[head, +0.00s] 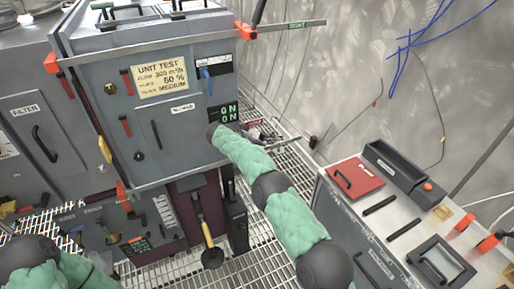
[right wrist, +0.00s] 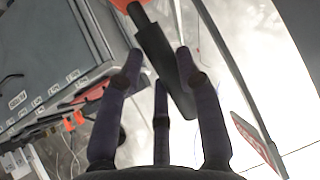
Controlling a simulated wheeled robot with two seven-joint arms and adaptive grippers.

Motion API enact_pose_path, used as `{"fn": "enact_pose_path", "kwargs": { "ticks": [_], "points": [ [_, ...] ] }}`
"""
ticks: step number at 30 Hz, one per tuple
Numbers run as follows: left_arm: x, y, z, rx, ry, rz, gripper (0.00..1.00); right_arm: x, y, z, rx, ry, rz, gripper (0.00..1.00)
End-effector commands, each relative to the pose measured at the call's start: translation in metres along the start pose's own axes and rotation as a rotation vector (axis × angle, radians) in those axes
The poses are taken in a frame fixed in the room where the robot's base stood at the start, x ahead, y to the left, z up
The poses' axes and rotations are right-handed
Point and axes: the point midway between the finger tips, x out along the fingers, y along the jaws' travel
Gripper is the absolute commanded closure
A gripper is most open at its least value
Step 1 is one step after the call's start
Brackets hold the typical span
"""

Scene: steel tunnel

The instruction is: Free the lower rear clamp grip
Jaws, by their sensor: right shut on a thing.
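A black clamp grip (right wrist: 155,48) with an orange end (right wrist: 128,4) runs slantwise between the fingers of my right gripper (right wrist: 158,72) in the right wrist view. The right gripper is shut on this grip. In the head view the right gripper (head: 254,131) is small and partly hidden at the rear right edge of the grey cabinet (head: 190,118), beyond my green-sleeved arm. I cannot make out the grip there. Upper clamps with orange parts show at the cabinet's top right (head: 246,32) and left side (head: 51,63). My left arm enters at the lower left, its gripper out of view.
A metal bar (right wrist: 232,75) and a red-and-white label (right wrist: 252,138) lie close to the right gripper. A bench (head: 345,215) with a red plate (head: 355,178) stands at right. Grated floor (head: 262,268) runs between bench and cabinet. Blue cables (head: 405,45) hang on the wall.

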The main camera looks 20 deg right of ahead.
Motion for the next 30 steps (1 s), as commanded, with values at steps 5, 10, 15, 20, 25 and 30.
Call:
{"fn": "enact_pose_path", "kwargs": {
  "ticks": [5,10,15,20,25,30],
  "points": [
    [0.000,0.000,0.000,0.000,0.000,0.000,0.60,0.001,0.001,0.003,-0.007,0.000,0.002,1.00],
    [0.000,0.000,0.000,0.000,0.000,0.000,0.60,0.000,0.000,0.002,-0.005,0.000,0.001,0.53],
    [0.000,0.000,0.000,0.000,0.000,0.000,0.60,0.000,0.000,0.001,-0.003,0.000,0.001,0.53],
    [0.000,0.000,0.000,0.000,0.000,0.000,0.60,-0.008,-0.001,0.001,-0.002,-0.001,-0.002,0.53],
    [0.000,0.000,0.000,0.000,0.000,0.000,0.60,-0.035,-0.001,0.001,-0.002,0.000,-0.004,0.53],
    [0.000,0.000,0.000,0.000,0.000,0.000,0.60,-0.069,-0.001,0.001,-0.003,0.000,-0.003,0.53]
  ]
}}
